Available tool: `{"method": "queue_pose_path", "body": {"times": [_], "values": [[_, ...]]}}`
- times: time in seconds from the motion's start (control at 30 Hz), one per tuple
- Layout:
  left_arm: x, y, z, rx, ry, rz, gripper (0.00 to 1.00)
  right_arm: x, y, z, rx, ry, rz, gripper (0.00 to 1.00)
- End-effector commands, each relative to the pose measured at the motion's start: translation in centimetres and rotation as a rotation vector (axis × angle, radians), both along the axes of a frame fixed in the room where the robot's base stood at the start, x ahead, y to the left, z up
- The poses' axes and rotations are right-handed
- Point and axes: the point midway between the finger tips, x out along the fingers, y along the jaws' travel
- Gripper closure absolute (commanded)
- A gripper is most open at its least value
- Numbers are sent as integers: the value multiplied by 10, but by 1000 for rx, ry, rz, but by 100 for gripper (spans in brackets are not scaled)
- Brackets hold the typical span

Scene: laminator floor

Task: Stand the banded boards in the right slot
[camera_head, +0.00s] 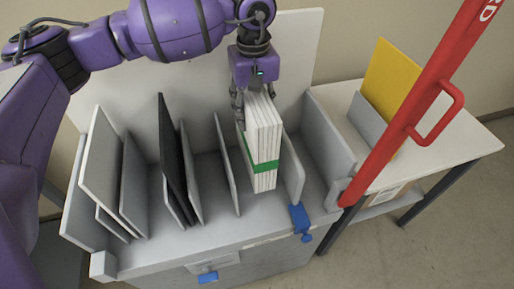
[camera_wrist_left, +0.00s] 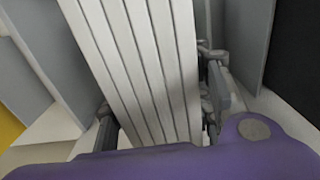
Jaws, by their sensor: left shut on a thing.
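The banded boards (camera_head: 264,130) are a stack of several white boards with a green band (camera_head: 262,167) around them. They are upright in the head view, between a thin grey divider (camera_head: 227,165) and a shorter grey divider (camera_head: 294,168) at the right of the rack. My left gripper (camera_head: 254,88) is shut on their upper end from above. In the left wrist view the boards (camera_wrist_left: 140,60) run between its two fingers (camera_wrist_left: 160,115). I cannot tell whether their lower end touches the rack floor. My right gripper is not in view.
The grey rack (camera_head: 190,238) holds dark and pale boards (camera_head: 172,150) to the left. A blue clamp (camera_head: 300,220) sits on its front edge. A red post with a handle (camera_head: 410,100) stands at the right, before a side table (camera_head: 455,140) with a yellow board (camera_head: 391,78).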

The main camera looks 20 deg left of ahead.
Motion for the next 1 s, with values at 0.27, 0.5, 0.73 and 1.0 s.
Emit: {"method": "queue_pose_path", "body": {"times": [0.27, 0.5, 0.73, 1.0], "values": [[1, 0, -36, -1, -3, 1, 100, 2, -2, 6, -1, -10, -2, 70], [0, 0, -60, 0, 0, 2, 100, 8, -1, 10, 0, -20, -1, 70], [1, 0, -76, 0, -4, 1, 100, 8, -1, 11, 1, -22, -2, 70], [0, 0, -80, 1, 1, 1, 51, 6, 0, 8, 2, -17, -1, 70]]}}
